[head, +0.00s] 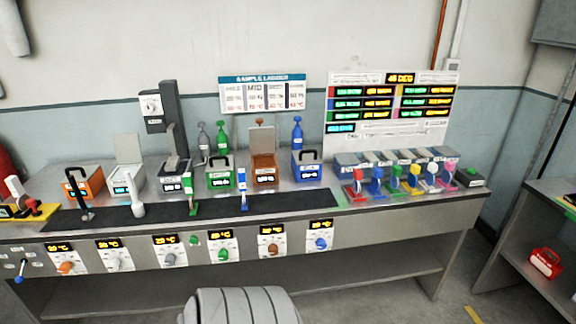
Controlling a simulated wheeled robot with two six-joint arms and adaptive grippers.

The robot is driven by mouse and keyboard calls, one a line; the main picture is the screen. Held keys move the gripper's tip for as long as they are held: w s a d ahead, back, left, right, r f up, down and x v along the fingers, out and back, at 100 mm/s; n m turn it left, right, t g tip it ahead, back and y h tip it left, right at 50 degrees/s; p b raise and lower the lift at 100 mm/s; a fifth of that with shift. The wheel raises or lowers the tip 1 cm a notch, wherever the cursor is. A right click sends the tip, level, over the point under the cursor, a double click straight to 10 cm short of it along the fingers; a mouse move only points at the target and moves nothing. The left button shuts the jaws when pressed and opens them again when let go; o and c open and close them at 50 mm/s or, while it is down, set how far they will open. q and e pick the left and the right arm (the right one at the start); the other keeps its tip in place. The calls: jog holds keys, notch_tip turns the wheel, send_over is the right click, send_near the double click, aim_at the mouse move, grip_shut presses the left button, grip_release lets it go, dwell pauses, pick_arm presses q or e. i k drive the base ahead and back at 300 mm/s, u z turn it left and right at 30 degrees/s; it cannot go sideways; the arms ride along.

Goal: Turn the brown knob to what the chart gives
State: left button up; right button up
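The brown knob (272,249) sits on a white plate on the front panel of the bench, between the green knob (224,254) and the blue knob (320,243). A small lit display (271,229) is above it; its reading is too small to tell. A chart headed SAMPLE LADDER (262,78) hangs on the wall with several columns, its small figures unreadable. A brown module (265,172) with a raised lid stands on the bench above the knob. Neither gripper is in view.
Orange (66,268), white (115,264) and grey (170,260) knobs line the panel's left. A board with lit readouts (393,148) stands at right behind colored levers (395,180). A black strip (290,202) runs along the bench. A red case (546,263) is at far right.

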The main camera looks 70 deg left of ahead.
aim_at(272, 250)
jog(key=u, duration=0.45)
jog(key=i, duration=0.85)
jog(key=u, duration=0.7)
